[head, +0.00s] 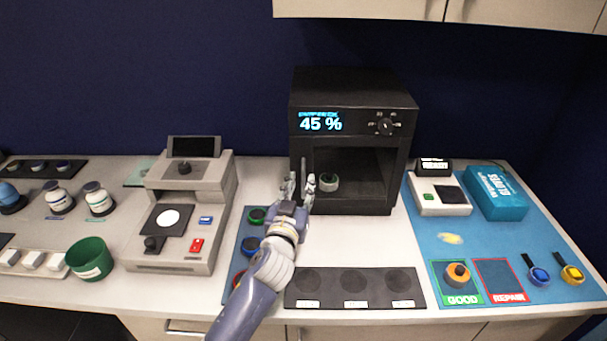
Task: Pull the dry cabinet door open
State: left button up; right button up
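The black dry cabinet (353,90) stands against the wall, its display reading 45 %. Its dark interior shows, with a small green-and-white round item (328,182) inside. A slim grey upright bar (303,172), apparently the door handle, stands at the left side of the cabinet's front. I cannot tell whether a clear door covers the opening. My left gripper (299,187) is at this bar, its fingers apart, one on each side of the bar. Contact with the bar cannot be made out. My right gripper is not in view.
A black tray with round recesses (355,288) lies in front of the cabinet. A blue mat (427,250) with several items is at right. A grey instrument (182,225) and a green cup (90,258) are at left. Bare counter (365,240) lies before the cabinet.

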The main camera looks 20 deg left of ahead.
aim_at(303, 179)
pick_arm(q)
jog(key=w, duration=0.3)
jog(key=shift+w+a+r+p, duration=0.1)
jog(key=shift+w+a+p, duration=0.1)
jog(key=shift+p, duration=0.1)
jog(key=shift+w, duration=0.25)
jog(key=shift+c, duration=0.9)
grip_shut()
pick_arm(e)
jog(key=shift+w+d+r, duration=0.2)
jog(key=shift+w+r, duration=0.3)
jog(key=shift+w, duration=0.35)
